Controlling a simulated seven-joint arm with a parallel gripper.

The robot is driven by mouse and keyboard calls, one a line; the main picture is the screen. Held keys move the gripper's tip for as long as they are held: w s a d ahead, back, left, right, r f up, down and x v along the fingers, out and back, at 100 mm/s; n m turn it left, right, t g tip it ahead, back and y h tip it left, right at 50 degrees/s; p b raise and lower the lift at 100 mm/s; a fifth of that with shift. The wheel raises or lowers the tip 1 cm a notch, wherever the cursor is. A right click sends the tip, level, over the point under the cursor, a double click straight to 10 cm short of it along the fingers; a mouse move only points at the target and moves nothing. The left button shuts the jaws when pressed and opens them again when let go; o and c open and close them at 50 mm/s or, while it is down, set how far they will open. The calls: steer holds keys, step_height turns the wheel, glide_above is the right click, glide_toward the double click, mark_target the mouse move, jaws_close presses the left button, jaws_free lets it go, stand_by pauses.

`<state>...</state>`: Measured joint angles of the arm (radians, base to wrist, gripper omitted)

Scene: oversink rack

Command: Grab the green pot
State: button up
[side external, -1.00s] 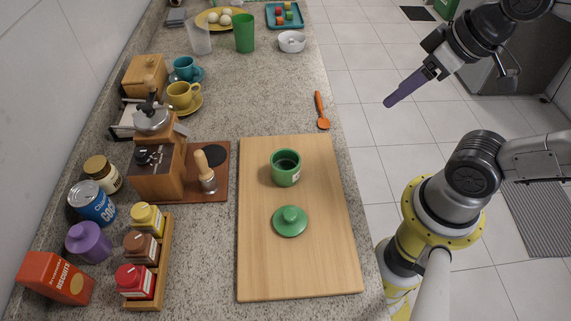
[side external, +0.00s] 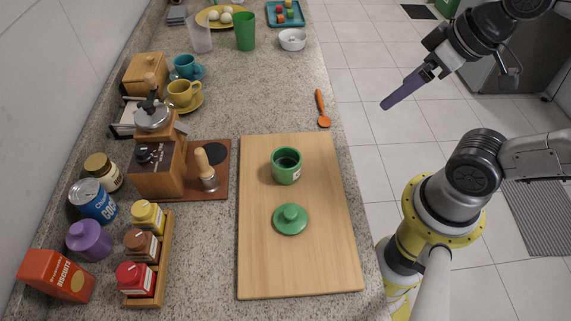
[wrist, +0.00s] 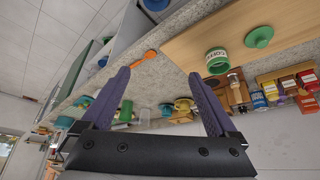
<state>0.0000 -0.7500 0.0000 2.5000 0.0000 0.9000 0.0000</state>
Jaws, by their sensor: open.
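The green pot (side external: 286,167) stands upright and open-topped on the wooden board (side external: 262,270), towards its far end. A label shows on its side in the wrist view (wrist: 218,62). Its green lid (side external: 290,220) lies apart from it on the board, nearer the camera; the lid also shows in the wrist view (wrist: 259,37). My gripper (side external: 384,106) is in the air to the right of the counter, well away from the pot. In the wrist view its two purple fingers (wrist: 156,85) are spread wide with nothing between them.
An orange spoon (side external: 321,110) lies beyond the board near the counter's right edge. A coffee grinder (side external: 158,165), a tamper (side external: 206,170) and a rack of jars (side external: 160,262) stand left of the board. Cups, tumblers and trays are farther back. The board around the pot is clear.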

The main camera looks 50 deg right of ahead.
steer(key=w+a+r+m, duration=0.1)
steer(key=w+r+m, duration=0.2)
steer(key=m, duration=0.9)
steer(key=m+g, duration=0.6)
steer(key=m, duration=0.1)
glide_above(285, 164)
steer(key=s+a, duration=0.1)
steer(key=s, duration=0.1)
step_height(285, 164, down, 6)
steer(key=f, duration=0.7)
steer(key=shift+w+a, duration=0.15)
steer(key=shift+a, duration=0.05)
steer(key=shift+a+f, duration=0.15)
steer(key=shift+f, duration=3.05)
steer(key=shift+w+r, duration=0.1)
steer(key=c, duration=1.5)
